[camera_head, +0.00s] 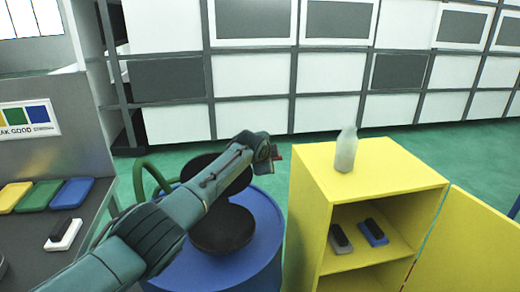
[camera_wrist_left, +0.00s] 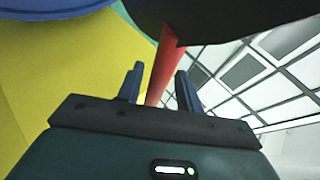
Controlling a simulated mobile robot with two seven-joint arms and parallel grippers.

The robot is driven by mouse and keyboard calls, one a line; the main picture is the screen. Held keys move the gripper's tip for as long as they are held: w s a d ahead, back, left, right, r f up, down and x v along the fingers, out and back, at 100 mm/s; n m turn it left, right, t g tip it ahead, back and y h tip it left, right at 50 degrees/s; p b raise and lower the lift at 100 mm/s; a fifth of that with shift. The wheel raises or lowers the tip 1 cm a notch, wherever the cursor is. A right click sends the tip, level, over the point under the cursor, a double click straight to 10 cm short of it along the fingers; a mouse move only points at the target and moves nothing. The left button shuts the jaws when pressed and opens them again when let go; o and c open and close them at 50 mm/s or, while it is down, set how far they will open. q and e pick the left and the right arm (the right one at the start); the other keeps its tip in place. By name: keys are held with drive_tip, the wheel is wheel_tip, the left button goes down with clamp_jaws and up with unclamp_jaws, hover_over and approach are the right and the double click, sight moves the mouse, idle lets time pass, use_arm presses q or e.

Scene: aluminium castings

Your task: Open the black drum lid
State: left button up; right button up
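The blue drum (camera_head: 262,240) stands on the floor in the middle of the head view. A dark round opening (camera_head: 222,236) shows in its top. The black lid (camera_head: 237,187) is tilted up above the drum's far side, partly hidden behind my left arm. Its dark underside also shows at the top of the left wrist view (camera_wrist_left: 215,18). A red handle (camera_wrist_left: 165,62) runs from the lid between my left fingers. My left gripper (camera_wrist_left: 160,85) has its fingers apart around the handle, with small gaps seeming to show beside it. My right gripper is out of view.
A yellow cabinet (camera_head: 308,200) with its door open stands close right of the drum, with a pale bottle (camera_head: 346,150) on top. A grey bench (camera_head: 30,250) with coloured trays is at the left. Green floor lies behind the drum.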

use_arm(q)
drive_tip(key=shift+p+v, duration=0.75)
drive_tip(key=shift+v, duration=0.2)
drive_tip(key=v, duration=1)
drive_tip(key=shift+b, duration=0.4)
drive_tip(key=shift+s+f, duration=0.1)
drive_tip(key=s+f+n+h, duration=0.1)
drive_tip(key=s+f+n, duration=0.2)
drive_tip(key=s+f, duration=0.6)
drive_tip(key=s+f+n+h, duration=0.1)
drive_tip(key=s+f+n, duration=0.3)
drive_tip(key=f, duration=0.9)
drive_tip(key=s+a+f+n, duration=0.2)
drive_tip(key=s+a+f, duration=0.1)
drive_tip(key=s, duration=0.5)
drive_tip(key=s+a+f+n+y, duration=0.1)
drive_tip(key=s+a+f+n, duration=0.1)
drive_tip(key=s, duration=0.6)
drive_tip(key=s+a+f+n, duration=0.3)
drive_tip(key=s+f, duration=0.1)
drive_tip(key=s, duration=0.5)
drive_tip(key=shift+a, duration=0.3)
drive_tip(key=shift+f, duration=0.15)
